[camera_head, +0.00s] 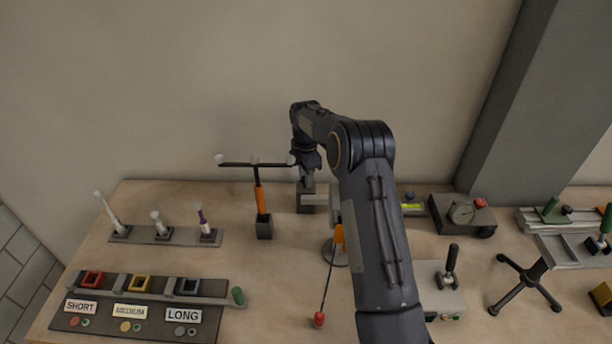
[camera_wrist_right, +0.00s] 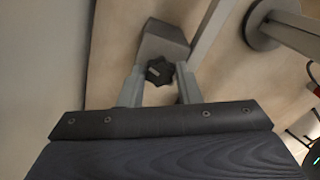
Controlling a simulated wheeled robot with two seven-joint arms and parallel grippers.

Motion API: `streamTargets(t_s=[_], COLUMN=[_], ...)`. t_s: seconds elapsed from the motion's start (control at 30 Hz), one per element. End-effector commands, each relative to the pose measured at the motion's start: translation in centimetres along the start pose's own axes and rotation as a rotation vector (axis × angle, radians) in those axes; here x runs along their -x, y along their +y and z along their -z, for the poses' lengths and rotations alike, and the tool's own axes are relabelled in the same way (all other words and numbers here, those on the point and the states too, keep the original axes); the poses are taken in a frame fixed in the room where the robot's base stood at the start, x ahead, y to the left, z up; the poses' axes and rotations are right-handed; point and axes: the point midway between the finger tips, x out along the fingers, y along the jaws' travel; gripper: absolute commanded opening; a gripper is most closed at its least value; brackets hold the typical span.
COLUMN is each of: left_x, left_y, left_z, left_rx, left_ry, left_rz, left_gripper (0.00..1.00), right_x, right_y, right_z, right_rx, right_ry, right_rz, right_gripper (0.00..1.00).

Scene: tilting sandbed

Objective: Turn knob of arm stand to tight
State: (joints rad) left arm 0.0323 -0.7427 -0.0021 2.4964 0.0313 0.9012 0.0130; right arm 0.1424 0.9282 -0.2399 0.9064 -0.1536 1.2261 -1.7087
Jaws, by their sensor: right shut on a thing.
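The arm stand's grey block (camera_head: 306,200) stands near the back of the table, with a pale bar (camera_head: 320,199) beside it on the right. My right gripper (camera_head: 307,182) points down at it from above, and my arm hides part of the area. In the right wrist view the black lobed knob (camera_wrist_right: 159,71) sits against the grey block (camera_wrist_right: 164,42). The two grey fingers of my right gripper are on either side of the knob, shut on it. A light mark shows on the knob's face, too small to read. My left gripper is not in view.
A black T-shaped stand with an orange grip (camera_head: 261,200) is close on the left. A round base (camera_head: 335,252) with an orange part and a red-tipped rod is in front. A gauge box (camera_head: 462,213) stands to the right. The wall is close behind.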

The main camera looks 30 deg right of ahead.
Motion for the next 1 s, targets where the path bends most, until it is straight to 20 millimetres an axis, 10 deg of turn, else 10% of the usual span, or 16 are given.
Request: streamTargets(t_s=[1.0], left_x=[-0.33], left_y=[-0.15], left_z=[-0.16], left_rx=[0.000], left_ry=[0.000], left_rz=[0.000], left_gripper=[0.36], right_x=[0.01], right_y=[0.01], right_z=[-0.01], right_rx=[-0.964], right_ry=[0.000], right_rz=[0.000], right_gripper=[0.08])
